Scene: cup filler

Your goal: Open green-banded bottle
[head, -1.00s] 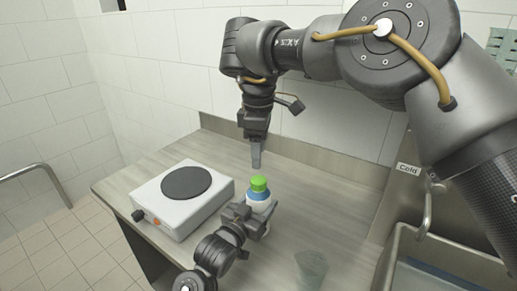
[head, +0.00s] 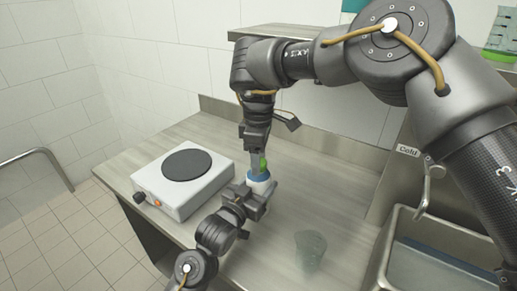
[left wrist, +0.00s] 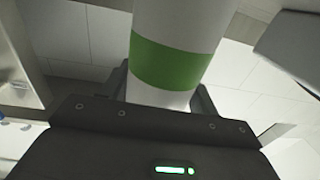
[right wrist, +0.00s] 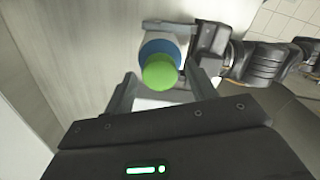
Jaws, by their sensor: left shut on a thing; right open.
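The white green-banded bottle (left wrist: 172,62) stands upright in my left gripper (head: 259,194), which is shut on it. Its green band fills the middle of the left wrist view. Its blue neck (head: 258,176) and green cap (head: 263,163) show in the head view, partly covered by my right gripper. My right gripper (head: 258,166) is open and points down from above at the cap. In the right wrist view the green cap (right wrist: 159,73) lies between its two spread fingers. I cannot tell whether they touch it.
A white hot plate (head: 203,190) with a dark round top stands left of the bottle. A clear cup (head: 310,250) stands on the counter (head: 335,195) in front and to the right. A sink (head: 400,215) is at the right. A shelf (head: 245,33) hangs on the back wall.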

